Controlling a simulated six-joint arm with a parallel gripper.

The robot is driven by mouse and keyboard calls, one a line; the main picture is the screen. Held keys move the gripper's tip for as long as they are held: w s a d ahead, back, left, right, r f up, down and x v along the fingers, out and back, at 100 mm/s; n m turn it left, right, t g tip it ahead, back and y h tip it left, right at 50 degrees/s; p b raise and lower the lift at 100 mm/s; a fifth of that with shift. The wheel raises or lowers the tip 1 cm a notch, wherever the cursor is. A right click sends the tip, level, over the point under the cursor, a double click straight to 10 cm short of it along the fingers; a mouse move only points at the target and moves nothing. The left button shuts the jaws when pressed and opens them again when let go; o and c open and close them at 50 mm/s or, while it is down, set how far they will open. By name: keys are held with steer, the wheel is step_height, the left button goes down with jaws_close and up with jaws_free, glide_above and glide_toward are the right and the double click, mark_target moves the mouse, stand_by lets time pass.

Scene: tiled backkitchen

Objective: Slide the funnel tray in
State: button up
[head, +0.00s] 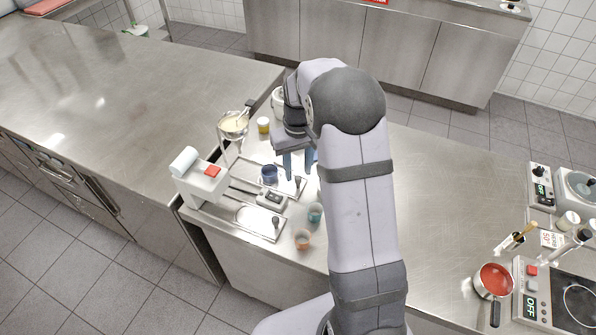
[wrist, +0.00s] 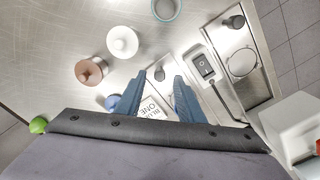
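The metal tray nearer the funnel stand (head: 285,185), which I take as the funnel tray, lies pulled out on the bench with a dark upright knob (head: 298,181) at its outer end. A blue cup (head: 268,175) stands at its inner part. My gripper (head: 299,168) is pointing down over the outer end of this tray, its two blue fingers apart and empty. In the wrist view a small dark knob (wrist: 159,75) shows between the fingertips. I cannot tell how far the fingers are above it. The metal funnel bowl (head: 234,124) sits on its stand behind.
A second tray (head: 255,220) with a round recess and knob lies nearer, beside a switch box (head: 271,199). A white machine (head: 203,184) stands left. Teal (head: 315,213) and orange (head: 303,239) cups stand close by.

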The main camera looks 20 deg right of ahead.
mark_target(283, 182)
steer(key=shift+f+p, duration=0.3)
steer(key=shift+f, duration=0.95)
jaws_close()
steer(key=shift+w+a, duration=1.8)
steer(key=shift+w, duration=0.05)
jaws_free()
